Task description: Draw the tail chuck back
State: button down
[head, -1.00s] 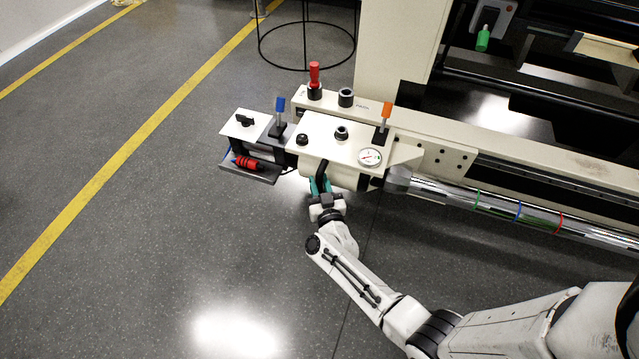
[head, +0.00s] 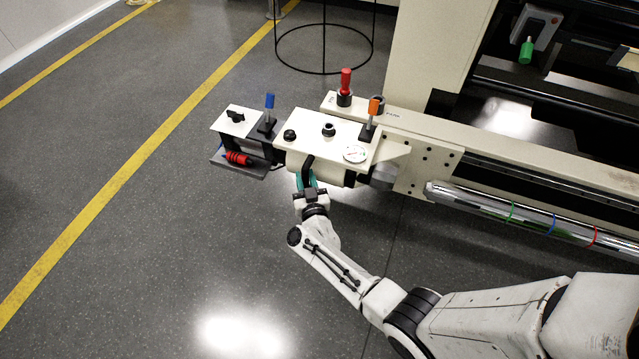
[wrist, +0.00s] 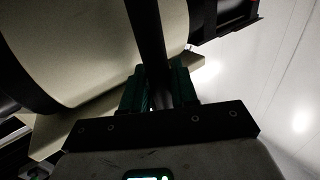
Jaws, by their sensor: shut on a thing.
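The tail chuck (head: 325,138) is a cream carriage with black knobs, an orange lever and a round gauge (head: 355,154), at the end of the long rail. Its grey nose (head: 382,176) points right at the shiny tube (head: 480,203), and a clear gap separates the two. My gripper (head: 307,180), with teal fingers, is shut on the black handle (head: 308,164) on the near side of the carriage. In the wrist view the dark handle bar (wrist: 148,40) runs down between the fingers, beside the cream round body (wrist: 85,45). The grip contact is dark there.
A side bracket with a blue lever (head: 269,101) and a red coil (head: 238,158) sits left of the carriage. A black wire stand (head: 325,60) is behind. The floor to the left is open.

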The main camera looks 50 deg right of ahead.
jog(key=b, duration=0.7)
send_over(256, 175)
jog(key=s, duration=0.1)
jog(key=shift+s+d+f, duration=0.2)
jog(key=shift+d, duration=0.15)
jog(key=shift+w+a+r, duration=0.15)
jog(key=shift+w+a, duration=0.15)
jog(key=shift+w, duration=0.45)
jog(key=c, duration=1)
grip_release()
jog(key=shift+c, duration=0.2)
jog(key=p+v, duration=0.6)
jog(key=v, duration=0.4)
jog(key=shift+s+a, duration=0.2)
jog(key=shift+s, duration=0.15)
